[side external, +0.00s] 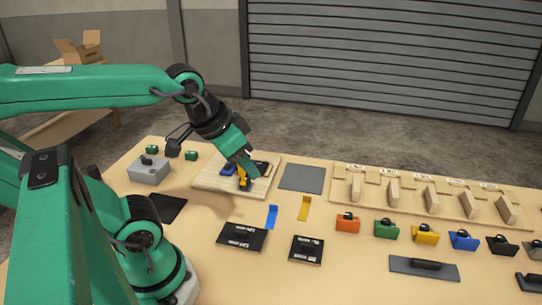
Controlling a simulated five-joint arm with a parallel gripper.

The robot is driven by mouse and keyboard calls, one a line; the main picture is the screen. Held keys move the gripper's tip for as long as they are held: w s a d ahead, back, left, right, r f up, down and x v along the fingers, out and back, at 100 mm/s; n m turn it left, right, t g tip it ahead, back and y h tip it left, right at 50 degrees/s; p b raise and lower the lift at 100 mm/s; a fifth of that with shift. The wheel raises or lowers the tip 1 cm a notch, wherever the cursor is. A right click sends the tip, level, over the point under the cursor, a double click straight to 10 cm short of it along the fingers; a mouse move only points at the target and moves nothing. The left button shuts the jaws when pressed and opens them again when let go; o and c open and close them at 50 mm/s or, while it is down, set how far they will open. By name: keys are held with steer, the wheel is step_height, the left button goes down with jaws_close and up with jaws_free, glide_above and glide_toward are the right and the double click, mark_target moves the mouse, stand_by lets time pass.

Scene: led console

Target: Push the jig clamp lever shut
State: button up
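The jig is a light wooden board (212,181) at the back left of the table, with small blue, dark and yellow parts near its middle. My gripper (246,177) points down at the middle of this board, close to those parts. A yellow part (245,183) shows right at its tip. A blue part (228,169) shows just to the left. My gripper hides much of the jig, so I cannot make out the clamp lever or its position. The fingertips are too small and covered to tell their opening or any contact.
A grey box (149,170) stands left of the board, and a grey mat (303,178) lies to its right. Blue (272,216) and yellow (304,208) strips and black plates (242,237) lie in front. A slotted wooden rack (430,200) and several coloured blocks are at right.

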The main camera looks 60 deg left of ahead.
steer(key=shift+w+a+r+n, duration=0.25)
steer(key=shift+w+n, duration=0.05)
steer(key=shift+n, duration=0.1)
jaws_close()
steer(key=w+a+r+n+g, duration=0.3)
steer(key=w+a+n+g, duration=0.2)
steer(key=w+a+n, duration=0.65)
steer(key=w+a+f+n+g+h, duration=0.1)
steer(key=w+a+f+n, duration=0.1)
steer(key=a+n, duration=0.4)
steer(key=w+a+f+n+g+h, duration=0.1)
steer(key=w+a+f+n+g, duration=0.1)
steer(key=a+n, duration=0.4)
step_height(320, 180, down, 2)
steer(key=shift+w+a+f+g, duration=0.2)
steer(key=shift+w+a+g, duration=0.1)
steer(key=shift+w+a, duration=0.6)
